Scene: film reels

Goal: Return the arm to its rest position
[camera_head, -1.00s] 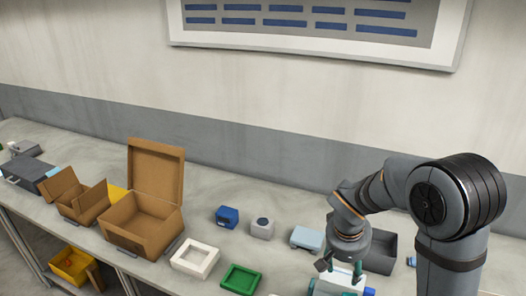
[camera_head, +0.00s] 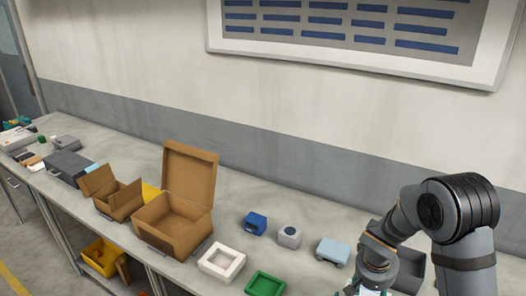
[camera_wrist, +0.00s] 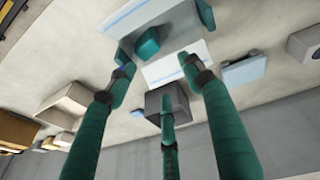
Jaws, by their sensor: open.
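My gripper (camera_head: 368,288) is at the bottom right of the head view, low over the front of the workbench (camera_head: 318,218) and partly cut off by the lower edge. The wrist view shows my gripper (camera_wrist: 160,78) with its teal fingers spread and nothing held between them. My arm is bent, its forearm angled down to the bench. Past the fingertips is a pale blue-white box (camera_wrist: 178,30) with a teal block (camera_wrist: 147,43) at it. I cannot tell how far the fingertips are from these.
An open cardboard box (camera_head: 170,227) and a smaller one (camera_head: 122,204) stand on the left. A white frame tray (camera_head: 221,263), a green tray (camera_head: 265,284), a blue box (camera_head: 255,223), a grey device (camera_head: 289,236) and a light-blue box (camera_head: 333,251) lie nearer my arm. A dark-grey bin (camera_head: 408,268) is beside it.

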